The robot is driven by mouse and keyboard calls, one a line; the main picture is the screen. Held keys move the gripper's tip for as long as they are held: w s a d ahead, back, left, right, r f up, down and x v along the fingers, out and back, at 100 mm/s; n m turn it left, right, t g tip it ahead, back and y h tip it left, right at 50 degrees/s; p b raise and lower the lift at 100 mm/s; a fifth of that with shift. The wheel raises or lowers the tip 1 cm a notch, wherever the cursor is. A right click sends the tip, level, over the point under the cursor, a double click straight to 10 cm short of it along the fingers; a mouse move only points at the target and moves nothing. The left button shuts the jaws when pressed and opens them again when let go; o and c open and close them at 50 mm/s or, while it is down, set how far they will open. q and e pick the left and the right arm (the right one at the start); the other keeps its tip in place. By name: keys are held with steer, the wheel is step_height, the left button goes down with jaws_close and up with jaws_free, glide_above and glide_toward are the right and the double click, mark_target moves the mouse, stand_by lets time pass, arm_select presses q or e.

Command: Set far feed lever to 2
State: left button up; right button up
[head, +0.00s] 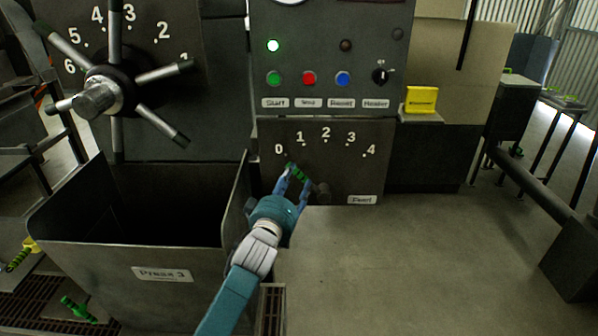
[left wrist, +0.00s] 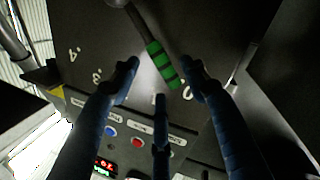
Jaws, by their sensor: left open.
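The feed lever has a green-banded grip (head: 297,172) and a dark round pivot (head: 322,192) on the lower panel (head: 340,165), under a scale from 0 to 4. It slants up and left from the pivot, its tip close to the 0 mark. My left gripper (head: 295,182) is open at the grip. In the left wrist view the green grip (left wrist: 162,64) shows between the spread blue fingers of my left gripper (left wrist: 158,78), with the 0 just beyond its tip. Whether the fingers touch it I cannot tell. My right gripper is not in view.
Above the scale are green, red and blue buttons (head: 308,78) and a black heater knob (head: 381,75). A spoked handwheel (head: 103,92) is at the upper left. The Press 3 bin (head: 130,262) stands left of my arm, and a bare grey surface (head: 400,260) lies right.

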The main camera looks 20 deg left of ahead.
mark_target(298, 173)
arm_select(q)
steer(key=shift+w, duration=2.65)
jaws_close()
